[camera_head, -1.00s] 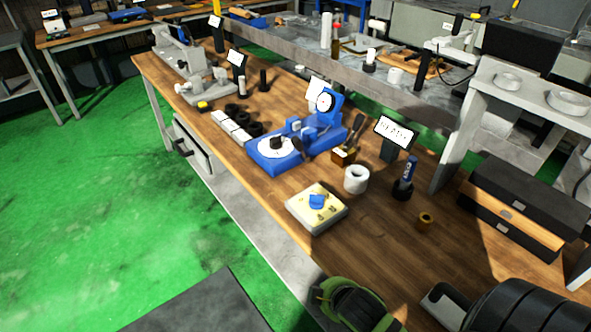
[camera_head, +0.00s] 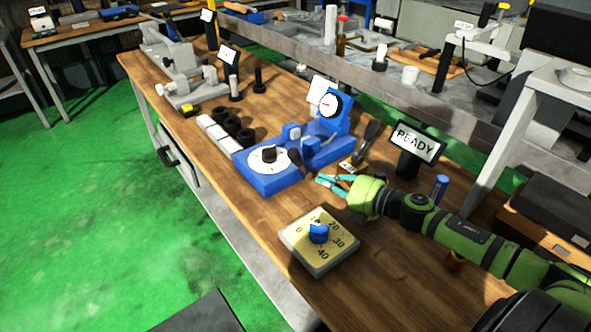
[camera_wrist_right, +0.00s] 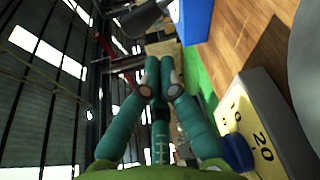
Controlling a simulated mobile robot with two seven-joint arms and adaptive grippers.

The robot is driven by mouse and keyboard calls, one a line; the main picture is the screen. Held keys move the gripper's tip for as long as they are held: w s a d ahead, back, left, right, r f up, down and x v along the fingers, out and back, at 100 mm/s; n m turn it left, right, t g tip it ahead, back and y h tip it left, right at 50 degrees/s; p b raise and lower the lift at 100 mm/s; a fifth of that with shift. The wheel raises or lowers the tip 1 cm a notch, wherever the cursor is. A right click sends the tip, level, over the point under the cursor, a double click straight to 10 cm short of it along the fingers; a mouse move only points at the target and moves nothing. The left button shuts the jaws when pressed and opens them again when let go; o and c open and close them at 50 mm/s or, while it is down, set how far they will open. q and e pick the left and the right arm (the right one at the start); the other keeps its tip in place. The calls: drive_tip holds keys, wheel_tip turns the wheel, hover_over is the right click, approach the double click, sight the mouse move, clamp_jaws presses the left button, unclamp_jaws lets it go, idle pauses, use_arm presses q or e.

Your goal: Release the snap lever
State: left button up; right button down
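The blue bench gauge (camera_head: 268,184) stands on the wooden bench, with a white disc under a black knob (camera_head: 268,154) and a round dial (camera_head: 331,104). A dark lever (camera_head: 297,163), which looks like the snap lever, leans at its near right side. My right gripper (camera_head: 318,180) is just right of and below this lever, apart from it, pointing left. In the right wrist view its teal fingers (camera_wrist_right: 161,75) come together at the tips with nothing visible between them. A blue block (camera_wrist_right: 196,18) and dark rounded part (camera_wrist_right: 143,18) lie beyond them. My left gripper is not in view.
A cream dial box (camera_head: 322,255) with a blue knob stands below my right gripper. A READY sign (camera_head: 416,144) stands behind my forearm. Black rings (camera_head: 228,120) and white blocks (camera_head: 219,134) lie left of the gauge. The bench's near left strip is clear.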

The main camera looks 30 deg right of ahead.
sight(299, 164)
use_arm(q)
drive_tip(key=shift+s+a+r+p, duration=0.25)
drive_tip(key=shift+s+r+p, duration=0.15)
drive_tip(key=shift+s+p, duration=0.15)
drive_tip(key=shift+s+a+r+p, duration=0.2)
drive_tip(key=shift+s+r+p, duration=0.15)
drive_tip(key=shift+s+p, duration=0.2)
use_arm(e)
drive_tip(key=w+a+n, duration=0.1)
drive_tip(key=w+a, duration=0.4)
drive_tip(key=w, duration=0.3)
drive_tip(key=shift+f+y, duration=0.2)
drive_tip(key=shift+y, duration=0.1)
